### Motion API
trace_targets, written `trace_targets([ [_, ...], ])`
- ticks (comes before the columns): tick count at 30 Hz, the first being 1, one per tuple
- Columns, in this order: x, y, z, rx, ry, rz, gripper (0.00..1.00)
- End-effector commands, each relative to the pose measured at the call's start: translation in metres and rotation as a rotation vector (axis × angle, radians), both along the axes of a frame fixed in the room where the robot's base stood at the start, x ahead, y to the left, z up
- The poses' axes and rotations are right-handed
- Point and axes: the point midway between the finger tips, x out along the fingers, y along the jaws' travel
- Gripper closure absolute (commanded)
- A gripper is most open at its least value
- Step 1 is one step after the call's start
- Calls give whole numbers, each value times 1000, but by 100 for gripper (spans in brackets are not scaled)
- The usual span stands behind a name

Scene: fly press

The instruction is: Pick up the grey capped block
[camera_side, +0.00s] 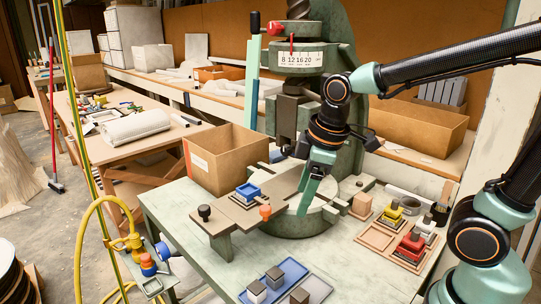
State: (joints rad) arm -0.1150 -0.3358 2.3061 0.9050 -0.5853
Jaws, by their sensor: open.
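My gripper (307,203) hangs over the green press base, its pale green fingers pointing down. It is open, with nothing visible between the fingers. Small blocks with grey tops stand in a blue tray (290,270) at the front of the bench: a pale block with a dark grey cap (257,291) and a grey block (275,277) behind it. I cannot tell for certain which is the grey capped block. My gripper is behind and above them, well apart.
The fly press (345,150) stands behind my gripper. A cardboard box (226,160) is at its left. A blue square part (248,192) sits on the slide. The bench's left front is clear.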

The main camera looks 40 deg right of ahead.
Motion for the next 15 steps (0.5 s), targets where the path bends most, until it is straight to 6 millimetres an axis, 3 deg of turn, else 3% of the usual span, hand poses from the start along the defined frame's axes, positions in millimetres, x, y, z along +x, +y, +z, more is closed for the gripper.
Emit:
trace_targets([
  [6,17,29,-41,-94,141,453,28],
  [15,24,49,-74,-136,228,787,28],
])
